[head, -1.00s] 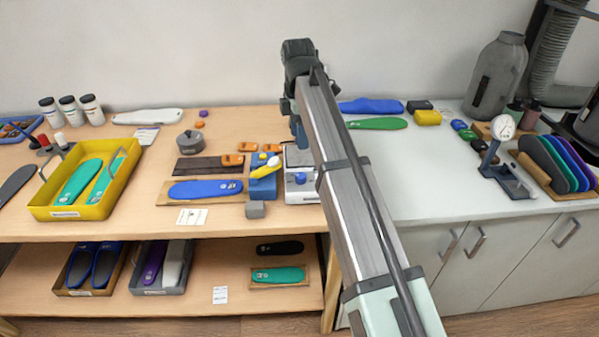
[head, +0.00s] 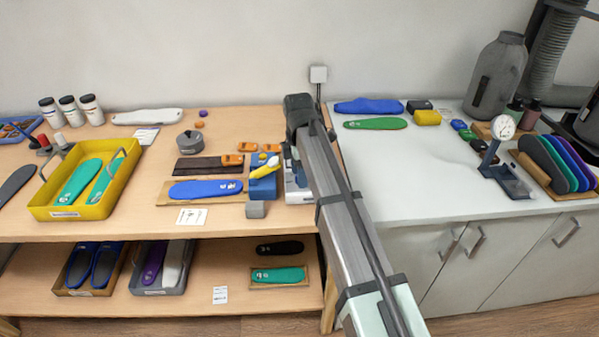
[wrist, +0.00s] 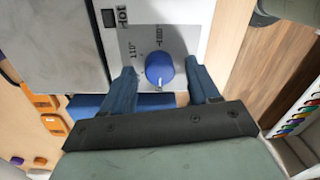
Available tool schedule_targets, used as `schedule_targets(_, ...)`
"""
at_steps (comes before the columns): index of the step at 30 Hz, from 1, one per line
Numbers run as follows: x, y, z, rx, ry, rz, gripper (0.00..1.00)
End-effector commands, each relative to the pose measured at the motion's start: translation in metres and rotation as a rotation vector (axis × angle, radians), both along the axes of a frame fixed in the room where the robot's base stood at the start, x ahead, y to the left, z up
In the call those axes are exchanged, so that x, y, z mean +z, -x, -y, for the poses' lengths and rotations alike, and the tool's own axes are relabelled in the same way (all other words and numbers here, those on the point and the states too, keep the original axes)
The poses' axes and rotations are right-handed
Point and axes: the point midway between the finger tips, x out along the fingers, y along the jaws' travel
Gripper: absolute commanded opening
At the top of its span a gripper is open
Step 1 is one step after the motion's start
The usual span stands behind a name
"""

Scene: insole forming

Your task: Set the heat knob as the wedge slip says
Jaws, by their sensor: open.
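The blue heat knob (wrist: 159,68) sits on a grey plate (wrist: 190,38) with printed marks, among them "Hot" and "110"; a white mark shows at its lower edge. My gripper (wrist: 160,66) is open, with one blue finger on each side of the knob and a gap on both sides. In the head view the white heater unit (head: 298,193) is mostly hidden behind my arm, and its knob is hidden. Paper slips lie in front of the blue insole (head: 192,216), near the white insole (head: 146,135) and on the lower shelf (head: 220,294); their writing is too small to read.
Left of the heater stand a blue block with a yellow tool (head: 265,175), a grey cube (head: 255,209) and orange pieces (head: 233,160). A yellow tray (head: 70,212) is further left. The white counter (head: 400,170) is largely clear at its front.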

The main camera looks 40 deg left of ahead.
Motion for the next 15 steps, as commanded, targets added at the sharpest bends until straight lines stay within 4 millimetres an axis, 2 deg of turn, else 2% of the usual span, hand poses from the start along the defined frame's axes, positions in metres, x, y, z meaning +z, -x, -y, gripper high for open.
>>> schedule_targets(8,-0.0007,0.0000,-0.0001,0.000,-0.001,0.001,0.60)
schedule_targets(15,-0.0006,0.0000,-0.0001,0.000,-0.001,0.001,0.37)
